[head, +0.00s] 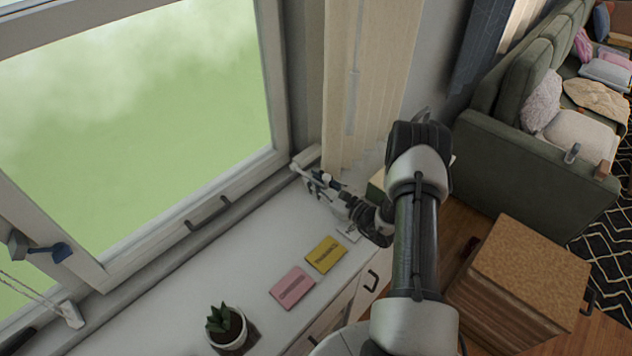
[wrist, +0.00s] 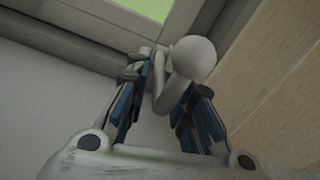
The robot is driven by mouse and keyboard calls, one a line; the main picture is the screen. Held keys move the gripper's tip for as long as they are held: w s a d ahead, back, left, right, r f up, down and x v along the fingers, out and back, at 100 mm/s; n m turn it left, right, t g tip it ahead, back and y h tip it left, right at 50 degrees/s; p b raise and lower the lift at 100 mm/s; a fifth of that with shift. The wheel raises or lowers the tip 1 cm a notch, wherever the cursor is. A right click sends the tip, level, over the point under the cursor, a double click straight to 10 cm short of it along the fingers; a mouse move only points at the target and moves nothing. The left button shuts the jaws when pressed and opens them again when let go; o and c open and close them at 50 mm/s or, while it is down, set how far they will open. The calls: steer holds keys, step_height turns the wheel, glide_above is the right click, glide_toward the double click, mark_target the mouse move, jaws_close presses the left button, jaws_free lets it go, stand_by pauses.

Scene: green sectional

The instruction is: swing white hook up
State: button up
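The white hook (wrist: 188,62), with a rounded knob at its end, is by the corner of the window frame in the wrist view. In the head view a small white piece at the frame's corner, likely this hook (head: 299,171), shows just beyond my gripper (head: 318,183). In the wrist view my gripper (wrist: 166,100) has its two dark blue fingers apart, one on each side of the hook's stem. The left finger is close to the stem; I cannot tell whether it touches. The hook's lower part is partly hidden by the fingers.
Below the window (head: 140,110) is a white sill top with a yellow card (head: 326,254), a pink card (head: 292,287) and a potted succulent (head: 227,328). Beige vertical blinds (head: 375,80) hang close right of my gripper. A wooden box (head: 525,275) and green sofa (head: 535,150) stand right.

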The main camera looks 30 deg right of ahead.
mark_target(314, 179)
jaws_close()
steer(key=shift+r, duration=0.15)
stand_by(0.4)
steer(key=shift+w+r+g+h+p, duration=0.1)
steer(key=shift+r+g+h+p, duration=0.2)
steer(key=shift+r+g+p, duration=0.7)
steer(key=p, duration=0.1)
steer(key=r+g+p, duration=0.1)
steer(key=p, duration=0.1)
steer(key=shift+w+a+r+h, duration=0.1)
steer(key=shift+w+r+h, duration=0.15)
steer(key=shift+r+h, duration=0.05)
steer(key=g+p, duration=0.1)
steer(key=w+r+g+h+p, duration=0.1)
steer(key=r+g+p, duration=0.1)
steer(key=p, duration=0.1)
steer(key=shift+w+a+r+g, duration=0.2)
steer(key=shift+a+g, duration=0.05)
steer(key=shift+g, duration=0.15)
steer(key=shift+w+a+r+g+h+p, duration=0.1)
steer(key=shift+w+r+g+h+p, duration=0.3)
steer(key=shift+g+p, duration=0.55)
steer(key=shift+f, duration=0.1)
